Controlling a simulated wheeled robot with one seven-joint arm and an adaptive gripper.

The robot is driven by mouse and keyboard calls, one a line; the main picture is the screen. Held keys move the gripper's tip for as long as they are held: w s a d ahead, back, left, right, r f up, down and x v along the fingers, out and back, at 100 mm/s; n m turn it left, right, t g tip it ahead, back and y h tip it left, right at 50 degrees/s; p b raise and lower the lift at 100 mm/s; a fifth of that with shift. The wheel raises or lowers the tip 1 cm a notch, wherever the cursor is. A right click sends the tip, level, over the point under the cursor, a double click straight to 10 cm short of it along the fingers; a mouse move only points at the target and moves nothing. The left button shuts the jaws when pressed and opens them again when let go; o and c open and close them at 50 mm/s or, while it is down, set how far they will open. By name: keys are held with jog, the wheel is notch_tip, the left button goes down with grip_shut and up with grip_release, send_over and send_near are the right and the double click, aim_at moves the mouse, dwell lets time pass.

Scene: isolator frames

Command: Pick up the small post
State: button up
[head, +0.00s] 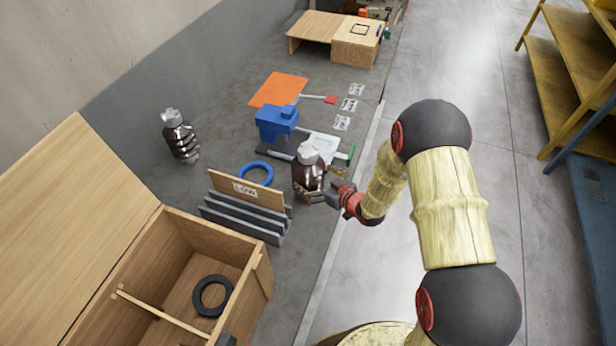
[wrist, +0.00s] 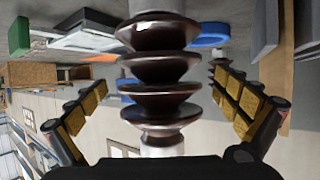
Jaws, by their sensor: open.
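A dark brown ribbed post (head: 308,178) with a grey metal cap stands upright on the bench near its front edge. My gripper (head: 328,193) is beside it, low on its right side. In the wrist view the ribbed post (wrist: 160,72) fills the middle, between the two spread yellow-padded fingers (wrist: 162,112). The fingers are open, with a gap showing on each side of the post. A second ribbed post (head: 181,137) with a grey cap stands farther left, near the wall. Which of the two is smaller is hard to tell.
A grey slotted rack (head: 245,225) with a labelled board (head: 246,190) and a blue ring (head: 256,173) stand left of the near post. An open wooden box (head: 215,245) holds a black ring (head: 212,295). A blue device (head: 275,122) and a light tray (head: 322,148) lie behind.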

jog(key=shift+x, duration=1)
jog(key=shift+d, duration=0.1)
jog(key=shift+c, duration=0.4)
jog(key=c, duration=1.9)
jog(key=shift+w+r, duration=0.25)
jog(key=shift+r, duration=0.1)
